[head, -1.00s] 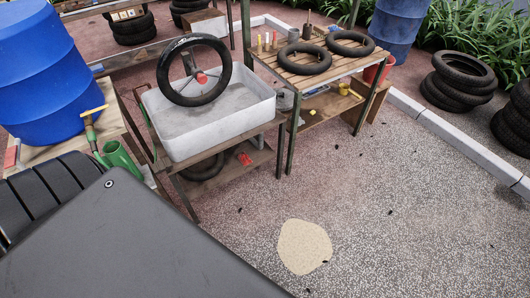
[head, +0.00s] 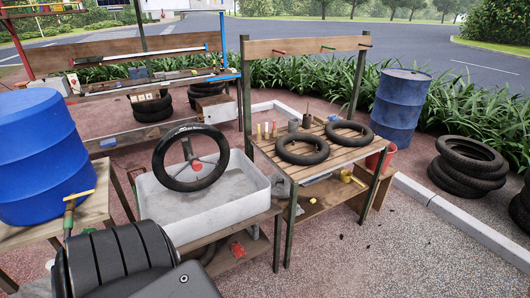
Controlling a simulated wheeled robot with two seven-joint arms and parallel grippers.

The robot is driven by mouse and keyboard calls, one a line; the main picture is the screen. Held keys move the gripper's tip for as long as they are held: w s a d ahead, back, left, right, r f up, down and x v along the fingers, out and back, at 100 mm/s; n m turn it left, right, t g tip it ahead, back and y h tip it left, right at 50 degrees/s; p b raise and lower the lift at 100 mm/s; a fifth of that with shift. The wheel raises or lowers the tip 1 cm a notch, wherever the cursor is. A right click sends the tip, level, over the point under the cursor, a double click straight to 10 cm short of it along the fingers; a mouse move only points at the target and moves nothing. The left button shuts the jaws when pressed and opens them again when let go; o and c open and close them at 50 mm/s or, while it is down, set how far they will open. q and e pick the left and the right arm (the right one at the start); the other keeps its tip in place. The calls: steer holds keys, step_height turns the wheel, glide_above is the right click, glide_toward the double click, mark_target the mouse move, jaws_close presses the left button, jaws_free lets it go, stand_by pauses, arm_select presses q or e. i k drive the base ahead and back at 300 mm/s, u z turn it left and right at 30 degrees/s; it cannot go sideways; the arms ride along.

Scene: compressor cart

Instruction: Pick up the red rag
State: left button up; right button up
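A small red crumpled thing (head: 237,250), which looks like the red rag, lies on the wooden lower shelf (head: 258,247) under the white basin (head: 215,221). It is small in the head view, so its folds are hard to make out. Neither of my grippers is in view. Only dark parts of my own body show at the lower left, apart from the red thing in the picture.
A wheel with a black tyre (head: 159,165) stands in the basin. To the right is a slatted table (head: 330,163) with two tyres. Blue barrels (head: 38,150) and (head: 398,105) stand left and back right. Stacked tyres (head: 466,166) stand at right.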

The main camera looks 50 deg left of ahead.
mark_target(237, 248)
steer(key=i, duration=1.2)
steer(key=u, duration=0.3)
